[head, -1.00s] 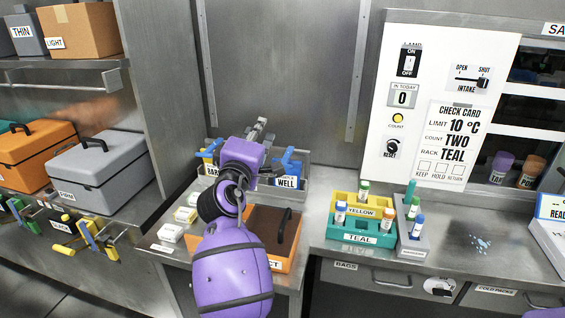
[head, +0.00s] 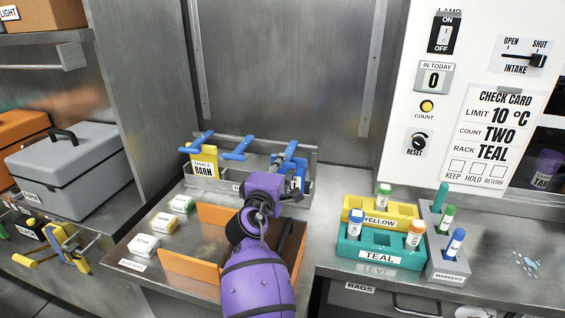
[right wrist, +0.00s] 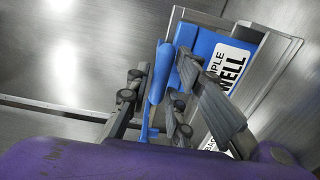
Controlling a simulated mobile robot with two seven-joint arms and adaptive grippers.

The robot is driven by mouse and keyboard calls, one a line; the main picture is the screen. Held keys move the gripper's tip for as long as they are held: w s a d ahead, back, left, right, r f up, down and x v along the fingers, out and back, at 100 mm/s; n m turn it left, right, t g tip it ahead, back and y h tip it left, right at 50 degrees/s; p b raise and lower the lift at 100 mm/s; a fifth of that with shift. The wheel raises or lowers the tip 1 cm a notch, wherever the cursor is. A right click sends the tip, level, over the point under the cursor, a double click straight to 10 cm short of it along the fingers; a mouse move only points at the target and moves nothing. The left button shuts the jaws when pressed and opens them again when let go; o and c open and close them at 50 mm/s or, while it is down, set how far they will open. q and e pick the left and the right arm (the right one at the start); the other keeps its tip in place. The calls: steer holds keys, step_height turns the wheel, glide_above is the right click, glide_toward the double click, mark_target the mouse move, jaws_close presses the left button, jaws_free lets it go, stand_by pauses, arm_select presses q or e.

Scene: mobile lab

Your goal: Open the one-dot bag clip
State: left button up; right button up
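My right gripper (head: 277,165) reaches over the rack at the right-hand blue bag clip (head: 287,155). In the right wrist view the gripper (right wrist: 170,100) has its fingers apart, with the blue clip's arm (right wrist: 159,75) between them; I cannot tell whether they touch it. The blue WELL sample bag (head: 298,184) is just beyond, partly hidden. Another blue clip (head: 196,142) is on the yellow BARN bag (head: 203,163), and a third blue clip (head: 238,149) is between them. No dots are legible on any clip. My left gripper is not in view.
Yellow (head: 402,222) and teal (head: 350,250) tube racks and a grey marker holder (head: 448,265) stand to the right.

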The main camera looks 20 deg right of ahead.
steer(key=shift+x, duration=1)
jaws_close()
